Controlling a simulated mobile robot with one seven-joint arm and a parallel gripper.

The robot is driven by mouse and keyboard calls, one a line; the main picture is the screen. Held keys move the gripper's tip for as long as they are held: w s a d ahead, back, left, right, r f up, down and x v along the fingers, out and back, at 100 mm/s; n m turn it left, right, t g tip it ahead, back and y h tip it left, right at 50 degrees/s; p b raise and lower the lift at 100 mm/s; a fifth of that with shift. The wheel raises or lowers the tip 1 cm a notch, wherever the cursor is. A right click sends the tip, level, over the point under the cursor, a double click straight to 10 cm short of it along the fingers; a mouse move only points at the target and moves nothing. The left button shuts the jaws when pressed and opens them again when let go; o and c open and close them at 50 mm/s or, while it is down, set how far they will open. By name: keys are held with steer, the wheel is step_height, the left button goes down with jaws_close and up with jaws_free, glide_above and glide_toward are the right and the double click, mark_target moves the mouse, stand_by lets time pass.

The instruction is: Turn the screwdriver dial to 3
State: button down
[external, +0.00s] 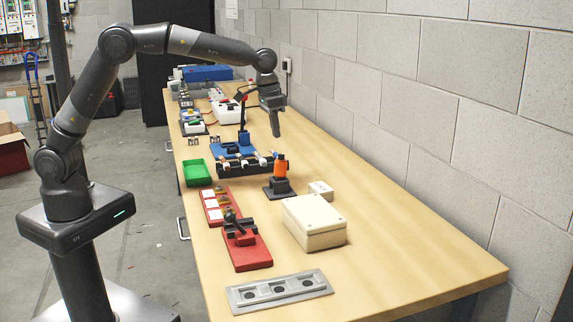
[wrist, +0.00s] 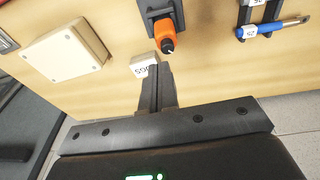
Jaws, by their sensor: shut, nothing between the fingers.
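The screwdriver (external: 281,168) has an orange body and stands upright in a dark block on a dark base near the middle of the bench. It also shows in the wrist view (wrist: 164,33), with its black tip end toward my fingers. Any dial numbers on it are too small to read. My gripper (external: 276,134) is shut and empty. In the external view it hangs above the bench, farther back than the screwdriver. In the wrist view its fingers (wrist: 154,70) overlap a small white block marked "500" (wrist: 142,70) and point toward the screwdriver, apart from it.
A cream box (external: 314,222) and the small white block (external: 321,190) stand near the screwdriver. A dark rack with several tools (external: 232,169) is just behind it. A red fixture (external: 247,252) and grey plate (external: 279,291) lie in front. Bench along the wall is clear.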

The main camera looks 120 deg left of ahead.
mark_target(277, 159)
steer(key=shift+s+d+f, duration=0.1)
steer(key=shift+d+f, duration=0.1)
steer(key=shift+f, duration=1.45)
steer(key=shift+d+f, duration=0.2)
steer(key=shift+f, duration=1.45)
steer(key=shift+w+a, duration=0.2)
steer(key=shift+a, duration=0.4)
steer(key=shift+s+a+f, duration=0.1)
steer(key=shift+s+a, duration=0.25)
steer(key=shift+s, duration=0.15)
steer(key=shift+s+d, duration=0.2)
steer(key=shift+w+a+r, duration=0.1)
steer(key=shift+a+r, duration=0.1)
steer(key=shift+r, duration=1.35)
steer(key=shift+a+r, duration=0.15)
steer(key=shift+r, duration=1.35)
